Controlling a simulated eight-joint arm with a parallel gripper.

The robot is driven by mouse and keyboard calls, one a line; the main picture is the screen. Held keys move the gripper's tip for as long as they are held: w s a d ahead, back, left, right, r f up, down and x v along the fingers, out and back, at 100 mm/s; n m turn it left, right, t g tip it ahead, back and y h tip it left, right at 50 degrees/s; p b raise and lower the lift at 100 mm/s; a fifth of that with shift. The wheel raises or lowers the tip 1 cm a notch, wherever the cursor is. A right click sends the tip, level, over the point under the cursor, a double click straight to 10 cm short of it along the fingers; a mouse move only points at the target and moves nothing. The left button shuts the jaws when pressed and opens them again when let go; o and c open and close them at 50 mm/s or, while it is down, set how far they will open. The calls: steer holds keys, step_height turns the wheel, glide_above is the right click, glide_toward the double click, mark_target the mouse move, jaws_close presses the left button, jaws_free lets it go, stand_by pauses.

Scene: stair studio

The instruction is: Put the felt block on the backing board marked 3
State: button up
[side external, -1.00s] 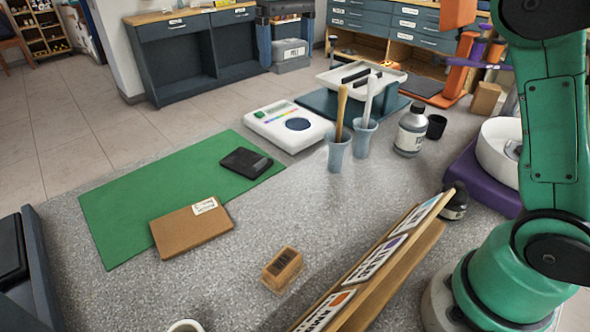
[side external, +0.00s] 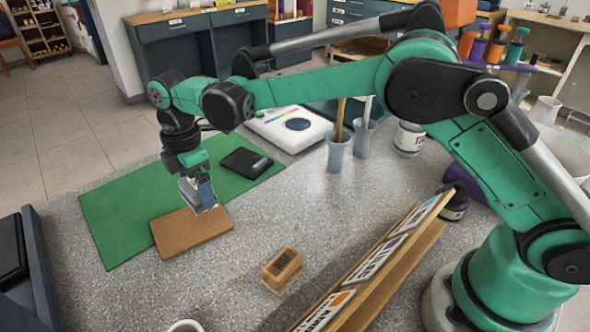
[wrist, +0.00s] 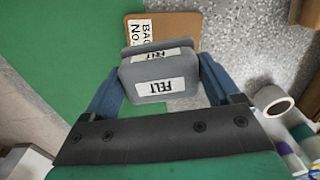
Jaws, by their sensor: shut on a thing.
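My gripper (side external: 197,190) is shut on the grey felt block (wrist: 155,92), which has white FELT labels on two faces. The fingers hold it from both sides in the wrist view. In the side view the block (side external: 188,194) is over the far part of the brown backing board (side external: 190,238); I cannot tell whether they touch. The board lies flat, partly on the green mat and partly on the grey counter. In the wrist view the board (wrist: 186,32) shows a white label reading "BAC" and "NO."; the block hides the rest, and no number is readable.
A black device (side external: 246,162) lies on the green mat (side external: 105,215) beside the board. Cups with tools (side external: 338,152) and a white instrument (side external: 290,127) are behind. Counter between is clear.

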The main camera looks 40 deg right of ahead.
steer(key=shift+f, duration=1.95)
steer(key=o, duration=1.1)
steer(key=shift+c, duration=0.2)
step_height(320, 180, up, 12)
steer(key=shift+f, duration=0.25)
steer(key=shift+d+r, duration=0.1)
steer(key=shift+r, duration=0.2)
steer(key=s+d+r+m+t, duration=0.2)
steer(key=s+d+r+m, duration=0.15)
steer(key=d+m, duration=0.2)
steer(key=s+d+f+m+t, duration=0.4)
steer(key=s+d+m+t, duration=0.1)
steer(key=s+d+m, duration=0.6)
steer(key=shift+s+d+m, duration=0.15)
steer(key=shift+s+m, duration=0.6)
steer(key=shift+s, duration=0.15)
